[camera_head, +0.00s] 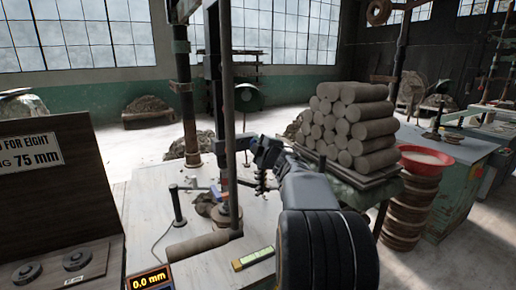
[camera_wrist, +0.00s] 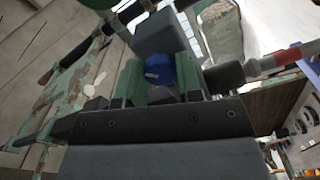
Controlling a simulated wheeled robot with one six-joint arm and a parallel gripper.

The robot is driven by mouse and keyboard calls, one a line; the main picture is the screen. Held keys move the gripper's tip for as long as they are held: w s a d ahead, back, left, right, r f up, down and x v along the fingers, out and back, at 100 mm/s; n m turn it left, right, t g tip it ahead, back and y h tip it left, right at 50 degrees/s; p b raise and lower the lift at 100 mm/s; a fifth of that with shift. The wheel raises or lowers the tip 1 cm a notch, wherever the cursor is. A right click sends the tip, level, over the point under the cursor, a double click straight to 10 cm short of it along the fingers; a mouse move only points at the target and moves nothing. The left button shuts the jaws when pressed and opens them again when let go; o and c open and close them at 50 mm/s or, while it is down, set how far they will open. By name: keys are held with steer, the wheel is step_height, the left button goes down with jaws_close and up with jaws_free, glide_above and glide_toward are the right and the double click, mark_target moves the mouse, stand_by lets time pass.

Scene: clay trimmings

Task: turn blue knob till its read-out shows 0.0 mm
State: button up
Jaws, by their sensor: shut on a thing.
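The blue knob (camera_wrist: 159,64) shows in the wrist view between the two green-padded fingers of my gripper (camera_wrist: 158,82). The gripper is shut on the knob. In the head view my gripper (camera_head: 264,152) is beside an upright metal post, and I cannot make out the knob there. The read-out (camera_head: 150,280), a dark box with lit orange digits at the bottom edge of the head view, shows 0.0 mm.
A pale work table (camera_head: 160,205) carries a clay roll (camera_head: 198,247) and a small yellow-green bar (camera_head: 253,258). Stacked clay cylinders (camera_head: 345,125) stand to the right of my arm, with a red basin (camera_head: 426,158) beyond. A dark panel (camera_head: 60,210) blocks the left.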

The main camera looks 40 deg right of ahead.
stand_by(0.5)
steer(key=o, duration=0.9)
steer(key=shift+o, duration=0.2)
steer(key=s+a, duration=0.1)
steer(key=s, duration=1.2)
steer(key=shift+s+a, duration=0.35)
steer(key=shift+a, duration=0.05)
